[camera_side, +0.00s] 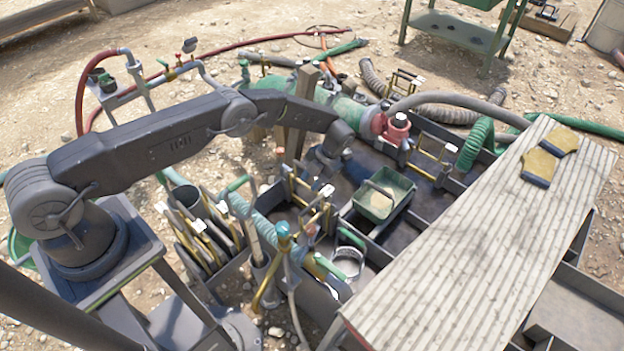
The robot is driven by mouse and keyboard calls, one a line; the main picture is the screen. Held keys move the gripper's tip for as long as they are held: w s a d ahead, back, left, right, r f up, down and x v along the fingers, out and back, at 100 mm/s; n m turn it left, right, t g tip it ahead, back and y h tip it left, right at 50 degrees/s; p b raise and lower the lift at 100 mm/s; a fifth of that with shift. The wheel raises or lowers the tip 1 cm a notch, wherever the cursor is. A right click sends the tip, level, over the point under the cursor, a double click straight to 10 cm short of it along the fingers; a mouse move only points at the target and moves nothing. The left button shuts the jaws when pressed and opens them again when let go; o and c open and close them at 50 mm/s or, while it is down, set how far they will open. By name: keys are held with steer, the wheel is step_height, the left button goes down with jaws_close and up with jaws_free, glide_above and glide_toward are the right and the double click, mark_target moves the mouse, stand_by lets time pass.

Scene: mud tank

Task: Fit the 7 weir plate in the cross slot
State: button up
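Several weir plates (203,232) with brass-coloured handles and white tags stand in a rack left of the tank. Another brass-handled piece (313,212) stands upright at the tank's near left divider, and one more (434,157) stands at the far right wall. The numbers on the tags are too small to read, so I cannot tell which plate is the 7. My gripper (327,167) points down over the dark, muddy tank (372,168), just above and right of the upright brass-handled piece. Its fingers are small and dark; I cannot tell whether they hold anything. I cannot make out the cross slot.
A green tray (384,194) sits over the tank's middle. A wooden plank top (480,250) with gloves (549,158) fills the right. A red pump fitting (397,130), hoses and a wooden post (297,115) stand behind. A blue-topped valve (283,236) stands in front.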

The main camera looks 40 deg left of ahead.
steer(key=shift+o, duration=1.2)
steer(key=v, duration=1.2)
